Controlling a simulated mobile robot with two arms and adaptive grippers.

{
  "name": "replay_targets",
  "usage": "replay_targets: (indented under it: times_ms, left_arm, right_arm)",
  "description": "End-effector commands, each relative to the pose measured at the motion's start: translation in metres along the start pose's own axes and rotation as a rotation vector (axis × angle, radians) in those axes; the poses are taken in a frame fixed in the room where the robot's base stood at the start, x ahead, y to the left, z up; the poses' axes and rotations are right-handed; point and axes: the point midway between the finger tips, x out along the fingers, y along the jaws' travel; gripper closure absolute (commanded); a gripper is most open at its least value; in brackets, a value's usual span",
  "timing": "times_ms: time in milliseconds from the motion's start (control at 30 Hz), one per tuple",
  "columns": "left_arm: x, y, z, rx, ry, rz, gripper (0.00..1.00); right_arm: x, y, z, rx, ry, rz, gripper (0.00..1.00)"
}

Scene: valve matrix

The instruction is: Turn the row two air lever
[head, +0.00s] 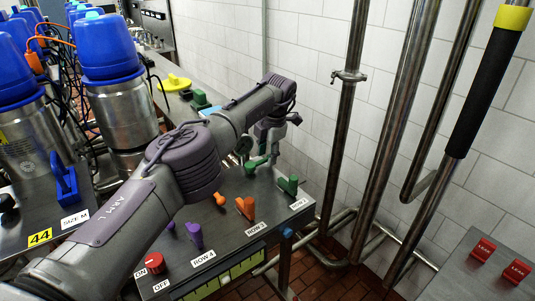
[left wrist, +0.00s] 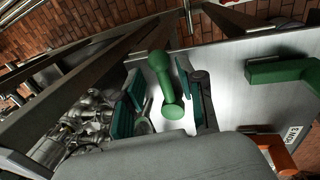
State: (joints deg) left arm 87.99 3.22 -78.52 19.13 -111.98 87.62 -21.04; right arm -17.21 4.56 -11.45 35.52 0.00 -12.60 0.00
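A small green lever (head: 257,164) stands on the grey control panel (head: 225,229). In the left wrist view this green lever (left wrist: 164,88), with a rounded knob, lies between the teal finger pads of my left gripper (left wrist: 158,98). The fingers are open, one on each side, with visible gaps to the lever. In the head view my left gripper (head: 262,146) is over the far end of the panel, partly hidden by its own arm. A larger green lever (head: 288,185) stands beside it, near a label too small to read surely. My right gripper is out of view.
Vertical steel pipes (head: 349,115) rise at the right. Blue-capped canisters (head: 110,95) crowd the left.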

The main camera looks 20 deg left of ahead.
Motion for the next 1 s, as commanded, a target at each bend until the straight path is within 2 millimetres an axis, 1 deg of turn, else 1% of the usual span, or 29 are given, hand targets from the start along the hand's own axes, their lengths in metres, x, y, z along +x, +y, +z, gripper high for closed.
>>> replay_targets:
  times_ms: [200, 267, 333, 467, 600, 733, 900, 1000]
  left_arm:
    - [-0.001, -0.001, 0.0, 0.002, 0.0, -0.001, 0.61]
    - [-0.004, 0.0, 0.001, 0.002, -0.001, -0.001, 0.61]
    - [-0.011, 0.0, 0.001, 0.002, -0.002, 0.0, 0.61]
    - [-0.034, 0.001, 0.001, 0.002, -0.003, 0.001, 0.61]
    - [-0.065, 0.001, 0.001, 0.002, -0.003, 0.002, 0.61]
    - [-0.091, 0.001, 0.001, 0.0, -0.002, 0.0, 0.61]
    - [-0.113, 0.0, 0.001, 0.001, -0.001, 0.0, 0.61]
    - [-0.118, 0.001, 0.0, 0.0, 0.001, -0.001, 0.61]
  right_arm:
    - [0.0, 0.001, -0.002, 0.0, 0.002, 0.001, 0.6]
    - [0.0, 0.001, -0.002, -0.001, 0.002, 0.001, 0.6]
    - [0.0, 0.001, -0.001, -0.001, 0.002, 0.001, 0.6]
    - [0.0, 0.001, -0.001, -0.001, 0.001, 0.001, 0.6]
    - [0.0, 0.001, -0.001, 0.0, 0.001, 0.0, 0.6]
    - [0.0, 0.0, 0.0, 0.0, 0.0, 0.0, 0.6]
    - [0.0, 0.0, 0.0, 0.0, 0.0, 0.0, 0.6]
    - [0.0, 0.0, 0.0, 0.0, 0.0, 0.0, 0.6]
